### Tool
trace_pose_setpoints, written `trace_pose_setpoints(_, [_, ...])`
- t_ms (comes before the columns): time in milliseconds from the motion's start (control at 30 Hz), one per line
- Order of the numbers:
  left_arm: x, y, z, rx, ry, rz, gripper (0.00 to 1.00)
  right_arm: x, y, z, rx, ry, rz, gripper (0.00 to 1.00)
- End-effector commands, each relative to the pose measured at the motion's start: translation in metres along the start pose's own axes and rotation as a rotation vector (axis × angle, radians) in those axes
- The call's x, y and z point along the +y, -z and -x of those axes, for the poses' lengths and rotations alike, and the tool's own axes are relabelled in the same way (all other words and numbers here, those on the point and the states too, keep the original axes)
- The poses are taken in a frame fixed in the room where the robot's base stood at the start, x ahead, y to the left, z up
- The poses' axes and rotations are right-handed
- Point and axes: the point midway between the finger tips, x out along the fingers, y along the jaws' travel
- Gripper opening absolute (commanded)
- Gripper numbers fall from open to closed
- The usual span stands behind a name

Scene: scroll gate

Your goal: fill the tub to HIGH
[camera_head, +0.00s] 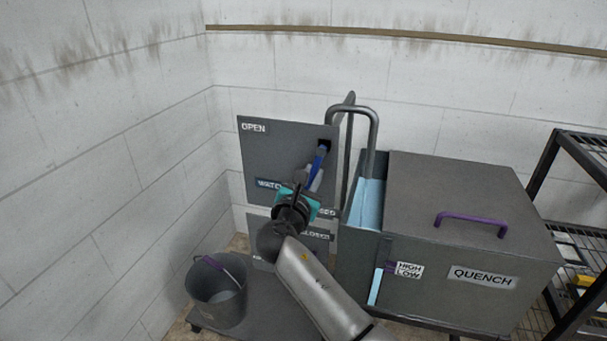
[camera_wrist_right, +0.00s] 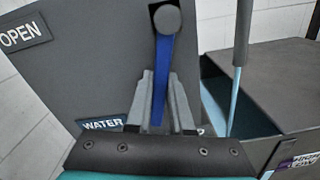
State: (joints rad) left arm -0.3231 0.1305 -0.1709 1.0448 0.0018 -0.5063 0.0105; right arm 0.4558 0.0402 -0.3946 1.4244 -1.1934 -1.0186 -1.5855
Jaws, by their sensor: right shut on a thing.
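The blue lever (camera_head: 320,160) hangs from a dark pivot on the grey WATER panel (camera_head: 275,150); it also shows in the wrist view (camera_wrist_right: 163,70). My right gripper (camera_head: 313,182) is shut on the lever's lower part, fingers on both sides (camera_wrist_right: 160,105). The lever points down and slightly left in the head view. The OPEN label (camera_head: 254,127) is at upper left; the CLOSED label is partly hidden by my gripper. The grey QUENCH tub (camera_head: 470,255) holds light blue water (camera_head: 371,205) under the curved spout (camera_head: 373,125). A pale blue gauge strip (camera_head: 376,287) stands beside the HIGH/LOW label (camera_head: 409,271).
A purple-handled lid (camera_head: 470,190) covers most of the tub. A grey bucket (camera_head: 218,295) stands at lower left on a low platform. A black wire shelf (camera_head: 585,150) is at the right. Walls close in behind and left.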

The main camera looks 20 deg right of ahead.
Motion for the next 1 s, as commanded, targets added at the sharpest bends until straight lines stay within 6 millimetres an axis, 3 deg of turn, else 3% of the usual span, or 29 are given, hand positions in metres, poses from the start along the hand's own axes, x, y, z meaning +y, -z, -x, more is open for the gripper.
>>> trace_pose_setpoints(500, [0.006, 0.017, 0.005, 0.008, -0.008, 0.002, 0.50, 0.030, -0.007, 0.000, 0.002, -0.006, -0.463, 0.00])
trace_pose_setpoints(1000, [0.009, 0.025, 0.011, 0.007, -0.011, 0.003, 0.50, 0.042, -0.015, 0.000, 0.002, -0.006, -0.671, 0.00])
